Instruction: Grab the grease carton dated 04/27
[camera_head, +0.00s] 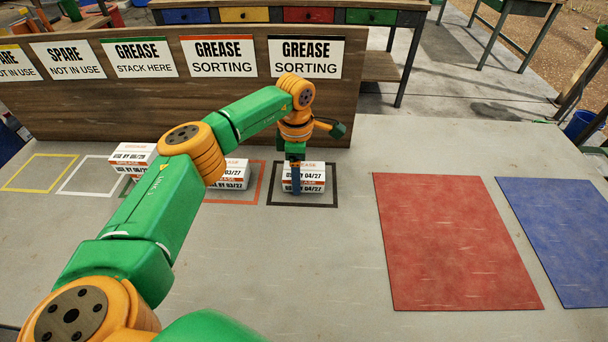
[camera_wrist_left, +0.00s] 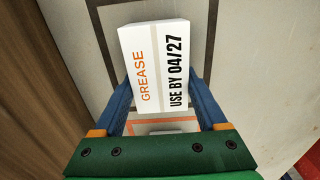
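The white grease carton marked USE BY 04/27 (camera_head: 314,182) rests inside the black outline (camera_head: 333,204) on the grey bench. My left gripper (camera_head: 295,188) points down over it, with one blue finger in front of its face. In the left wrist view the carton's top (camera_wrist_left: 160,55) reads GREASE and USE BY 04/27. There the fingers (camera_wrist_left: 163,92) lie along both of its sides, close against it. I cannot tell whether they press on it. My right gripper is out of view.
A 03/27 carton (camera_head: 235,180) stands to the left in the orange outline, partly behind my arm. Another carton (camera_head: 130,158) is farther left. A signed board (camera_head: 250,100) rises behind. Red (camera_head: 450,240) and blue (camera_head: 560,230) mats lie bare at the right.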

